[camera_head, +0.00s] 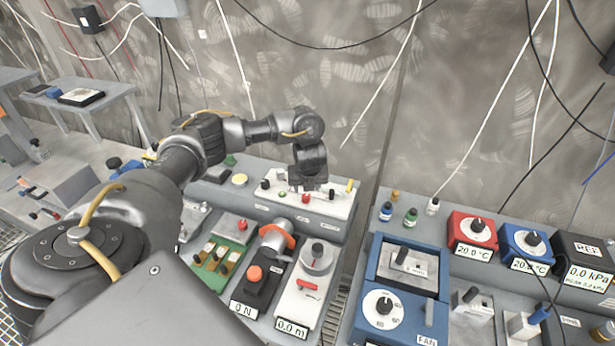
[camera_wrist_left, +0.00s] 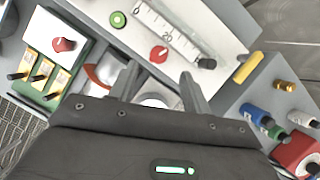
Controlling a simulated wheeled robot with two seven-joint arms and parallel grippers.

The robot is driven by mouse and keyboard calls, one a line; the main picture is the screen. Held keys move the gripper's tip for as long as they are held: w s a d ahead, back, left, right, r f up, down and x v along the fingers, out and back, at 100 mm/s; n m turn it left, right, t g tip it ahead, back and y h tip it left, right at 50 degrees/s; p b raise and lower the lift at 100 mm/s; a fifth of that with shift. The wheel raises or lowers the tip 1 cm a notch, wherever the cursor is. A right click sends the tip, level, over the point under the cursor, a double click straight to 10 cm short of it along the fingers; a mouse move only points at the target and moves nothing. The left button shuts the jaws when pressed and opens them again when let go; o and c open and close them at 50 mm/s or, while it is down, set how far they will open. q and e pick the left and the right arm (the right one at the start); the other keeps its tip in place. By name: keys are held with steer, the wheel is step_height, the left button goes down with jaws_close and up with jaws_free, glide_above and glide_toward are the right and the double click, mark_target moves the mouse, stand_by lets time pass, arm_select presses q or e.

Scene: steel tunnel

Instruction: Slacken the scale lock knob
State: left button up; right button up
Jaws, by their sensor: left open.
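A white panel (camera_wrist_left: 115,48) carries a ruler-like scale (camera_wrist_left: 178,35) with the marks 0 and 20. A red knob with a pale pointer line (camera_wrist_left: 158,54) sits beside the scale, and a black knob (camera_wrist_left: 206,63) is near the scale's end. In the head view the red knob (camera_head: 306,198) is on the back panel, just below my left gripper (camera_head: 312,184). In the left wrist view my left gripper (camera_wrist_left: 159,76) is open and empty, its fingertips on either side of the red knob's line and apart from it. Which knob is labelled scale lock cannot be read. My right gripper is out of view.
In front of the panel stand an orange-collared grey part (camera_head: 277,236), a grey dial (camera_head: 318,257) and a green board (camera_head: 228,255). A yellow peg (camera_wrist_left: 248,67) is right of the scale. Cables hang along the wall.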

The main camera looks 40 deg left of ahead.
arm_select(q)
steer(key=shift+p+v, duration=0.55)
steer(key=shift+v, duration=1.3)
